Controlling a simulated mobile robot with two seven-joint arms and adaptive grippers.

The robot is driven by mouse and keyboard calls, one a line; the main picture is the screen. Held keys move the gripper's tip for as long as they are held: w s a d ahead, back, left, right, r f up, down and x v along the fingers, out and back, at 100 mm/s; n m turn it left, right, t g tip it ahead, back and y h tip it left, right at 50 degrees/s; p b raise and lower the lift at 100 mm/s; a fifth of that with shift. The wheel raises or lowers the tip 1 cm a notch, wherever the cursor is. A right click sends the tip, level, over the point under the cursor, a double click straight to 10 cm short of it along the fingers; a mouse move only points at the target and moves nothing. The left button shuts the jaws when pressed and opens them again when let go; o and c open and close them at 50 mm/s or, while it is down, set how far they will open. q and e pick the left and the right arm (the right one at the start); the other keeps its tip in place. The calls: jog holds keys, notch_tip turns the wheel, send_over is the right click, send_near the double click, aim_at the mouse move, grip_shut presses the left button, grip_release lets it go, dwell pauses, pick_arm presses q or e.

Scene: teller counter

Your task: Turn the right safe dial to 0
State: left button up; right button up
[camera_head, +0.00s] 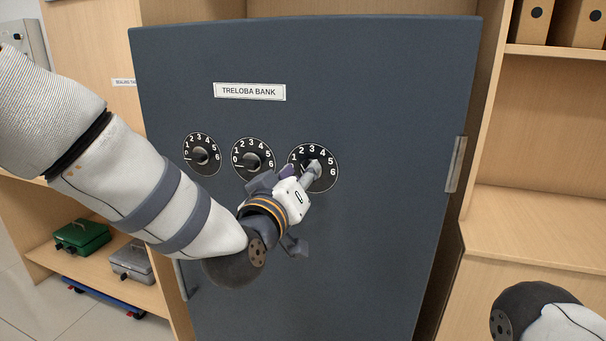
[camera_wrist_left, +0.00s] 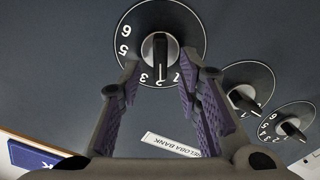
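The right safe dial (camera_head: 329,178) is a black disc with white numbers on the dark blue safe door (camera_head: 390,110). My right gripper is not in view.
The middle dial (camera_head: 266,147) and left dial (camera_head: 213,142) are close by on the left, their pointers toward 0. A TRELOBA BANK label (camera_head: 250,92) is above. Wooden shelves (camera_head: 545,215) flank the safe. Green (camera_head: 82,237) and grey (camera_head: 131,262) cash boxes sit lower left.

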pick_arm(q)
jog(key=shift+x, duration=1)
grip_shut()
